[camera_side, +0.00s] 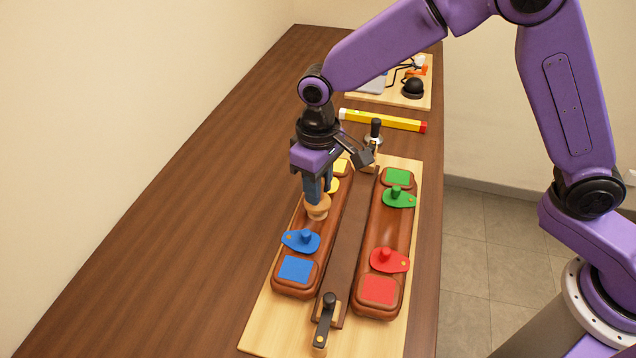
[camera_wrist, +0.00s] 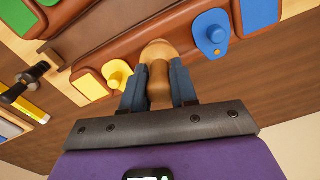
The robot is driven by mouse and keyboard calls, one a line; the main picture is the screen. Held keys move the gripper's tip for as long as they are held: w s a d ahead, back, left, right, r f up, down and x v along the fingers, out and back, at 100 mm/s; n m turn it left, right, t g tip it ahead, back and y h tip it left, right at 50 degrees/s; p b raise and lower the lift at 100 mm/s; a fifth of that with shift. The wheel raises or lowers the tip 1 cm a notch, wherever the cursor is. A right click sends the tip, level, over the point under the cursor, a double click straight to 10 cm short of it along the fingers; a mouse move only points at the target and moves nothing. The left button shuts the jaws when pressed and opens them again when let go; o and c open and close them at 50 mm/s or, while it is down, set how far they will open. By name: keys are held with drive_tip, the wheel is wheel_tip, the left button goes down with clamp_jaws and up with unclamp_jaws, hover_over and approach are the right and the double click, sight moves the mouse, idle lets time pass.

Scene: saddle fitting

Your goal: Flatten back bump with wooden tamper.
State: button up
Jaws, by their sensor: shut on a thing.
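My gripper (camera_wrist: 159,90) is shut on the wooden tamper (camera_wrist: 158,76), a pale turned piece with a rounded head. In the side view the tamper (camera_side: 318,207) is upright over the left brown leather pad (camera_side: 309,228), between its blue and yellow ends. The tamper's lower end meets or nearly meets the pad; I cannot tell which. No bump shows clearly, and the spot under the tamper is hidden. The left pad carries a blue patch (camera_side: 295,268), a blue knobbed tab (camera_side: 301,240), a yellow patch (camera_side: 341,166) and a yellow tab (camera_wrist: 117,74).
The right pad (camera_side: 375,239) has a green tab (camera_side: 399,197) and a red tab (camera_side: 388,260). A dark strip lies between the pads, with black-handled clamps (camera_side: 326,318) at its ends. A yellow bar (camera_side: 383,120) and a tray of tools (camera_side: 425,92) lie behind. The table's left side is clear.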

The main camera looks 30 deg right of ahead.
drive_tip(key=shift+f, duration=1.15)
idle(3.3)
drive_tip(key=shift+r, duration=2.55)
